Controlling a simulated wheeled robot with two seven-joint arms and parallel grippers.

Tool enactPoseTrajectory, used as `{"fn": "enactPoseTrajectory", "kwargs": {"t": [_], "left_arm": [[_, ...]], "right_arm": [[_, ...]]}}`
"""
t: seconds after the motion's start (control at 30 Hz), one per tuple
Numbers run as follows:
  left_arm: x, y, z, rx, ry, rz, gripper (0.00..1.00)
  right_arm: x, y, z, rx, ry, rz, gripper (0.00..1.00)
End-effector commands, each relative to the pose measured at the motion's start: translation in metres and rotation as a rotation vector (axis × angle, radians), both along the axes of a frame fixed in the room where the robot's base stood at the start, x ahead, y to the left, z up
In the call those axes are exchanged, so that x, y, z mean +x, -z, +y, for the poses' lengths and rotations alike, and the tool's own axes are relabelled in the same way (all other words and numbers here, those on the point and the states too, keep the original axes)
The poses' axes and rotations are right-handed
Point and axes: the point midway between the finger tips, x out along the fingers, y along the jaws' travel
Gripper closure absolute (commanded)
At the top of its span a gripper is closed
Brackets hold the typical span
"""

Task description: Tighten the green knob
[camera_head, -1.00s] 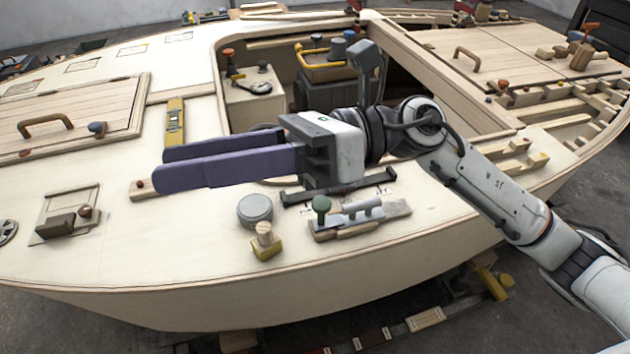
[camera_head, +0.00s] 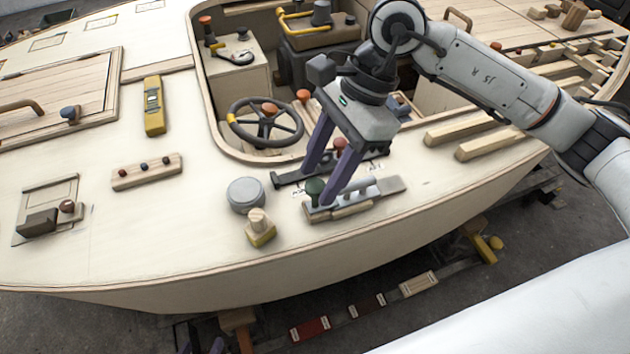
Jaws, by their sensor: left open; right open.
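The green knob (camera_head: 314,187) stands at the left end of a grey metal fitting (camera_head: 360,194) on a small wooden block on the deck. My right gripper (camera_head: 316,184) points down at it with its two purple fingers open. One fingertip is just behind the knob and the other is at its right front side, partly over the fitting. I cannot tell whether either finger touches the knob. My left gripper (camera_head: 201,338) shows only as purple fingertips at the bottom edge, apart and empty, below the hull side.
A grey round cap (camera_head: 248,194) and a wooden knob on a yellow base (camera_head: 260,228) stand left of the fitting. A black bar (camera_head: 290,178) lies behind it. The steering wheel (camera_head: 265,122) is in the cockpit opening.

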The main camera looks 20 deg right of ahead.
Motion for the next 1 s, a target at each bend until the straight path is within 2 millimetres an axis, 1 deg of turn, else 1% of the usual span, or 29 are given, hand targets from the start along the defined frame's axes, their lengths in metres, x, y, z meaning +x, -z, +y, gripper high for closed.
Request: {"fn": "enactPoseTrajectory", "kwargs": {"t": [0.03,0.2,0.33,0.53,0.57,0.6,0.8,0.87,1.0], "left_arm": [[0.0,-0.001,0.0,0.0,0.0,0.0,0.57],[0.0,-0.001,0.001,0.001,-0.001,0.0,0.57],[0.0,-0.001,0.001,0.001,-0.001,0.0,0.57],[0.0,-0.001,0.001,0.001,-0.001,0.0,0.57],[0.0,-0.001,0.001,0.001,-0.001,0.0,0.57],[0.0,-0.001,0.001,0.001,-0.001,0.0,0.57],[0.0,-0.001,0.001,0.001,-0.001,0.0,0.57],[0.0,0.0,0.001,0.001,-0.001,0.0,0.57],[0.0,0.011,0.0,0.003,0.002,0.002,0.57]], "right_arm": [[-0.001,0.008,0.003,0.0,-0.001,0.003,0.55],[-0.001,0.023,0.01,0.001,0.0,0.002,0.55],[-0.001,0.027,0.012,0.001,0.0,0.0,0.55],[-0.001,0.028,0.012,0.001,0.0,-0.001,0.55],[-0.001,0.028,0.012,0.001,0.0,-0.001,0.57],[-0.001,0.028,0.012,0.001,0.0,-0.001,0.64],[-0.001,0.027,0.012,0.001,0.0,0.0,0.97],[-0.001,0.028,0.012,0.001,0.003,-0.001,0.97],[-0.001,0.031,0.011,0.001,0.06,-0.002,0.97]]}}
